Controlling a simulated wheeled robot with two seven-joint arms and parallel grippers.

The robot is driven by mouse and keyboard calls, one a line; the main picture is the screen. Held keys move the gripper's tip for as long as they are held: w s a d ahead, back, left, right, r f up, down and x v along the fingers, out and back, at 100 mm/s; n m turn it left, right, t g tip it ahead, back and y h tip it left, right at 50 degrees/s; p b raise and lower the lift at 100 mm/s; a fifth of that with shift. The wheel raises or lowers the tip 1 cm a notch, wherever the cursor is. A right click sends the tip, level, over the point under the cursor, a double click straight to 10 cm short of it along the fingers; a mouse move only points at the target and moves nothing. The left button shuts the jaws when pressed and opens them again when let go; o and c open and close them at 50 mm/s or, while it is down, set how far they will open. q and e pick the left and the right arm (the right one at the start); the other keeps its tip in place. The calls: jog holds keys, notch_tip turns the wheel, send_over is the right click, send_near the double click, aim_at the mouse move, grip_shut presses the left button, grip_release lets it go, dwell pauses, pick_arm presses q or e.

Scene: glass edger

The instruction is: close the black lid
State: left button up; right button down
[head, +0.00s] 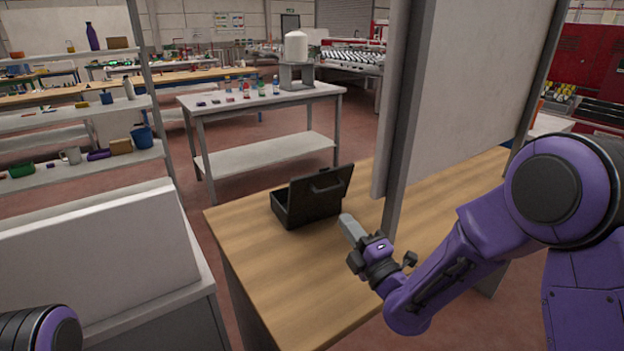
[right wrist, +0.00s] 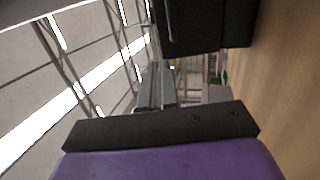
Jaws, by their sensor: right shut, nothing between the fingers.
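A black case (head: 289,209) sits on the wooden table with its black lid (head: 322,192) standing open, tilted up toward the right. A handle shows on the lid's outer face. My right gripper (head: 348,226) is shut and empty, just right of the case and low near the tabletop; it looks apart from the lid. In the right wrist view, the grey fingers (right wrist: 155,88) point toward the dark lid and case (right wrist: 212,25) at the top. Only a rounded piece of my left arm shows at the bottom left of the head view; its gripper is out of view.
The wooden table (head: 262,270) is bare in front of the case. A grey post and large pale panel (head: 465,90) rise close behind my right gripper. A white slanted-top unit (head: 95,250) stands at left. A bench with small bottles (head: 265,150) stands beyond.

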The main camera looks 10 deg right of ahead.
aim_at(310, 177)
jog(key=p+x, duration=0.2)
jog(key=x, duration=0.2)
jog(key=p+x, duration=0.2)
jog(key=x, duration=0.3)
jog(key=a+p+x, duration=0.1)
jog(key=p+x, duration=0.1)
jog(key=x, duration=0.2)
jog(key=shift+r, duration=0.15)
jog(key=shift+w, duration=0.1)
